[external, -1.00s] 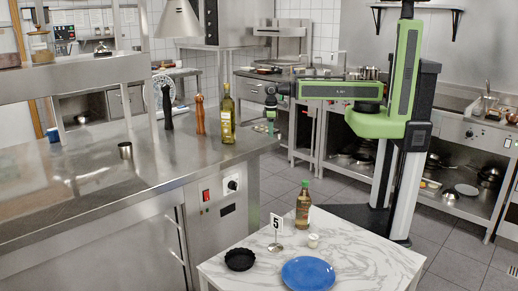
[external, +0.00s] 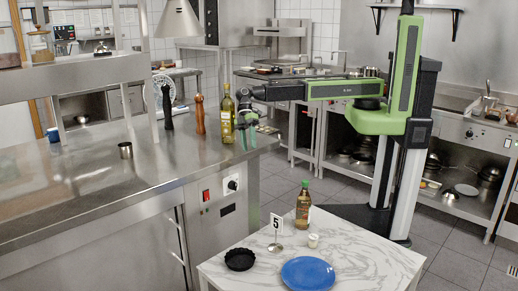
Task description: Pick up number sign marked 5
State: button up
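The number sign marked 5 (external: 277,225) is a small white card on a metal stand with a round base. It stands upright on the white marble table (external: 345,235), between the black bowl and the brown bottle. My gripper (external: 246,140) is green and hangs at the end of my extended arm, above and to the left of the sign. It is near the edge of the steel counter, in front of or beside the oil bottle there. Its fingers look spread apart with nothing between them. It is well clear of the sign.
An oil bottle (external: 228,117) and pepper mill (external: 199,115) stand on the steel counter (external: 95,190).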

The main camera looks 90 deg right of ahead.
jog(key=s+a+f+n+g+h+b, duration=0.1)
jog(key=a+f+n+b, duration=0.2)
jog(key=a, duration=0.4)
jog(key=s+a+f+n+g+h+b, duration=0.1)
jog(key=a+f+n, duration=0.3)
jog(key=a+n, duration=0.2)
jog(key=n+h+b, duration=0.2)
jog(key=n+h, duration=0.1)
jog(key=n, duration=0.5)
send_near(276, 230)
jog(key=b+x, duration=0.1)
jog(key=b, duration=0.2)
jog(key=b+x, duration=0.2)
jog(key=b, duration=0.2)
jog(key=b+x, duration=0.2)
jog(key=b, duration=0.2)
jog(key=shift+d, duration=0.35)
jog(key=shift+s+a+f+y, duration=0.1)
jog(key=shift+y, duration=0.2)
jog(key=b+x, duration=0.5)
jog(key=shift+f, duration=0.1)
jog(key=shift+c, duration=0.2)
grip_shut()
